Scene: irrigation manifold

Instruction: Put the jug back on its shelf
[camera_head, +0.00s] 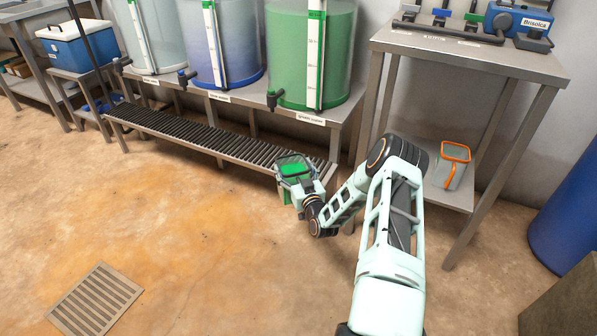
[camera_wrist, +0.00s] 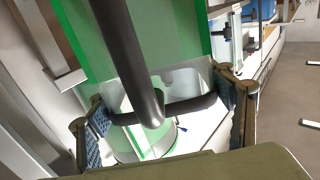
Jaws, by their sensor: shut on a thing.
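A clear jug with a dark rim and green inside (camera_head: 294,165) is held by my gripper (camera_head: 303,186) in front of the right end of the slatted bench. In the wrist view my gripper (camera_wrist: 165,112) has a finger on each side of the jug's dark grey handle (camera_wrist: 145,85) and is shut on it. The green jug body (camera_wrist: 185,35) fills the upper middle of that view. A second jug with an orange rim and handle (camera_head: 453,166) stands on the lower shelf (camera_head: 455,197) of the metal table at right.
Clear, blue and green tanks (camera_head: 312,55) with dark taps stand on a bench above the slatted rack (camera_head: 200,135). The metal table (camera_head: 470,55) holds tools and a blue device (camera_head: 517,20). A blue barrel (camera_head: 570,215) is at far right. The floor at left, with a drain grate (camera_head: 95,300), is clear.

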